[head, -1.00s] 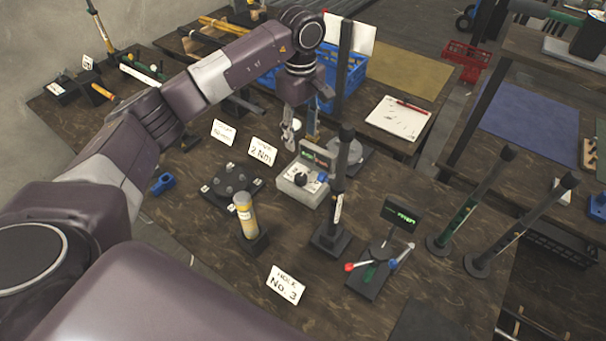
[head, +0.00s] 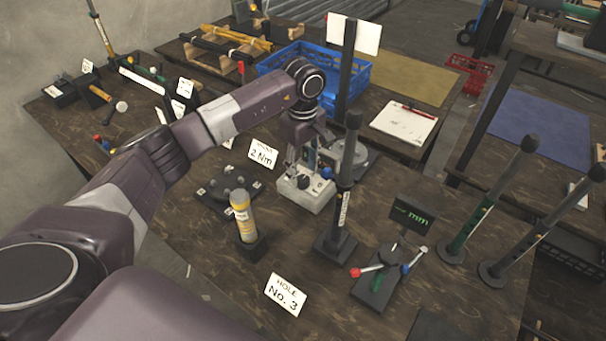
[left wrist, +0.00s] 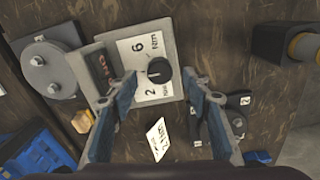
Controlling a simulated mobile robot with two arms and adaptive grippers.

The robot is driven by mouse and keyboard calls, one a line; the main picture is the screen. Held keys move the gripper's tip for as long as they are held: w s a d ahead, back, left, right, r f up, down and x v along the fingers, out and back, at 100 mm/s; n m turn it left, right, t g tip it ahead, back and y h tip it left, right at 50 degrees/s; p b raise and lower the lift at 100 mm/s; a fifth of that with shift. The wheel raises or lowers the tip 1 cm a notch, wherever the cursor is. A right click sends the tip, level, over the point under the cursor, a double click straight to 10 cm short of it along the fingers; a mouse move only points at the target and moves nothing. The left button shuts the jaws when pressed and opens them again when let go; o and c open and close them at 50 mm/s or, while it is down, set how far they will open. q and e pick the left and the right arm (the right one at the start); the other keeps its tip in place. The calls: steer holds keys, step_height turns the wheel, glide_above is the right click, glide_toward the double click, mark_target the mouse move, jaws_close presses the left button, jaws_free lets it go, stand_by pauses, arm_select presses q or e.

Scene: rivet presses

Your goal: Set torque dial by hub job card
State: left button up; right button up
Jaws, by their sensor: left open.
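The torque dial is a black round knob (left wrist: 158,71) on a white scale plate (left wrist: 137,62) with 2 and 6 Nm marks, in the left wrist view. Its grey box (head: 305,196) stands mid-table in the head view, with the knob (head: 304,182) on top. A white job card (head: 263,154) reading 2 Nm stands behind and left of the box. My left gripper (head: 304,158) is just above the back of the box. Its open blue-grey fingers (left wrist: 167,86) lie either side of the knob in the left wrist view, apart from it. My right gripper is not in view.
A bolt plate (head: 214,202) and yellow tube (head: 243,218) stand left of the box. A dark upright tool (head: 340,205) stands close on the right. A gauge with a green display (head: 409,217) and a Hole No. 3 card (head: 286,294) are nearer the front.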

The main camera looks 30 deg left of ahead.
mark_target(303, 181)
arm_select(q)
steer(key=shift+f, duration=1.5)
steer(key=shift+c, duration=0.7)
steer(key=c, duration=1)
